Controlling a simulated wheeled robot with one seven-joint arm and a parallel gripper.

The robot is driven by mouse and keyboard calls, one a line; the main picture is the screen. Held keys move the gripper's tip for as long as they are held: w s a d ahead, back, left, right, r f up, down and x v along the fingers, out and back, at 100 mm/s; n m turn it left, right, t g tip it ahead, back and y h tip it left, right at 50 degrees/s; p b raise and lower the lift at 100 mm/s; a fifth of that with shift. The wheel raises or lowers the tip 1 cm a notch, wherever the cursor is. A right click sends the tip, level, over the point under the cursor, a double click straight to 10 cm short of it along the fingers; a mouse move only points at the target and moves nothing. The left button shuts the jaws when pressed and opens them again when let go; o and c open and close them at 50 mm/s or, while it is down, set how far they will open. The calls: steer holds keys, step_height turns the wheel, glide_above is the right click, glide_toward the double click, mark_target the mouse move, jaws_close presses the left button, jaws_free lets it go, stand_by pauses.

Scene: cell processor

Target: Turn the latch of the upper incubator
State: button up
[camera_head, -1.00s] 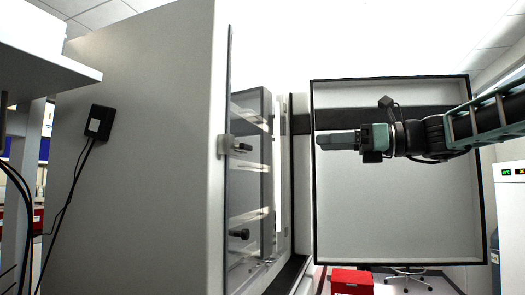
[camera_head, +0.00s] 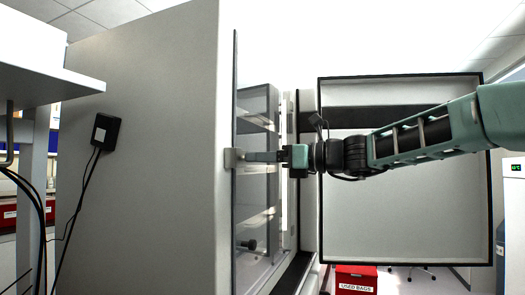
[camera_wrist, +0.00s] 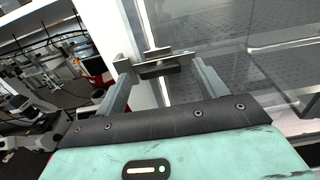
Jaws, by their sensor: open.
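The upper incubator (camera_head: 160,170) is a large grey-white cabinet with a clear glass inner door (camera_head: 262,215). Its small metal latch (camera_head: 234,157) sits at the left edge of the glass. The latch also shows in the wrist view, with a dark handle (camera_wrist: 158,69) sticking out. My gripper (camera_head: 254,157) reaches the latch from the right. In the wrist view my gripper (camera_wrist: 160,80) is open, with one finger on each side of the latch handle. Gaps show between the fingers and the handle, though exact contact is hard to judge. The fingers partly hide the latch in the head view.
The outer door (camera_head: 400,225) stands wide open behind my arm. A dark knob (camera_head: 247,244) sits lower on the glass. A black box (camera_head: 106,131) with cables is on the cabinet's side. A red bin (camera_head: 356,278) is on the floor below the door.

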steer(key=shift+w+a, duration=0.15)
steer(key=shift+a, duration=0.2)
steer(key=c, duration=1)
